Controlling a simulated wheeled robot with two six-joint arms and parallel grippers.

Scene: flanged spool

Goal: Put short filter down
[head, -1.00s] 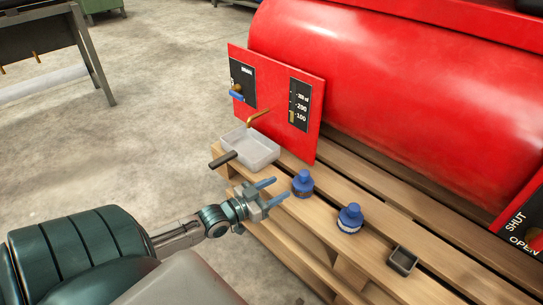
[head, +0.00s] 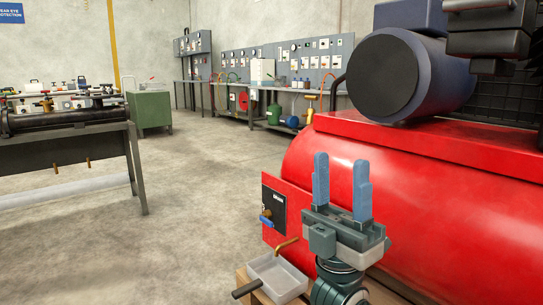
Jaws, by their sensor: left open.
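My left gripper (head: 342,170) is raised in front of the red tank (head: 425,195), with its two blue fingers pointing up. The fingers are apart and nothing is between them. No filter shows in the head view now; the part of the pallet where two blue-topped pieces stood earlier is out of the picture. My right gripper is not in view.
A grey tray (head: 279,278) with a dark handle sits on the wooden pallet below a brass spout (head: 286,245). A red panel (head: 271,203) with a blue-handled valve stands behind it. A blue-grey motor (head: 400,75) sits above the tank. The concrete floor (head: 180,220) at left is clear.

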